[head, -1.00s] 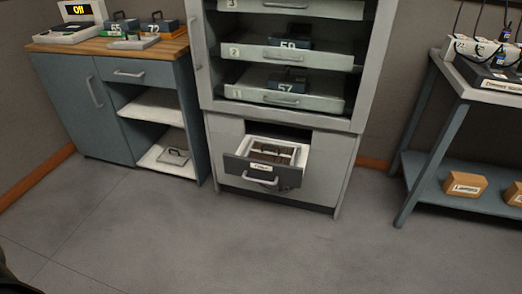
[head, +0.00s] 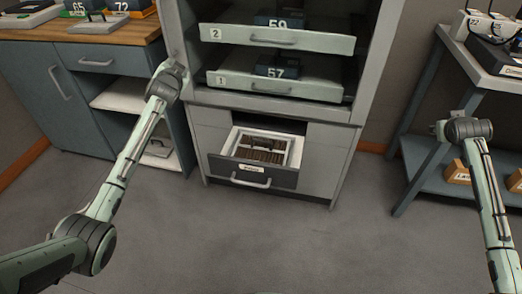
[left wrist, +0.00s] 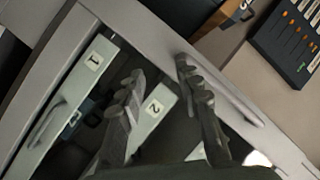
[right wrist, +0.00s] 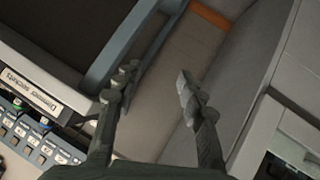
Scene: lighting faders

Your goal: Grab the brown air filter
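The open drawer (head: 254,176) at the bottom of the cabinet holds a white-framed insert with brown slatted pieces (head: 262,151), which look like the brown air filter. My left gripper (head: 172,72) is left of the cabinet's shelves in the head view; in the left wrist view its two fingers (left wrist: 160,85) are apart with nothing between them. My right gripper (head: 454,118) is in front of the table at the right; in the right wrist view its fingers (right wrist: 156,80) are apart and empty. Neither gripper touches the drawer.
The grey cabinet (head: 340,135) has pull-out shelves numbered 1 (head: 275,87) and 2 (head: 280,40) above the drawer. A blue cupboard (head: 60,110) stands at left. A table with a lower shelf (head: 430,170) carrying boxes stands at right. The floor (head: 270,240) in front is clear.

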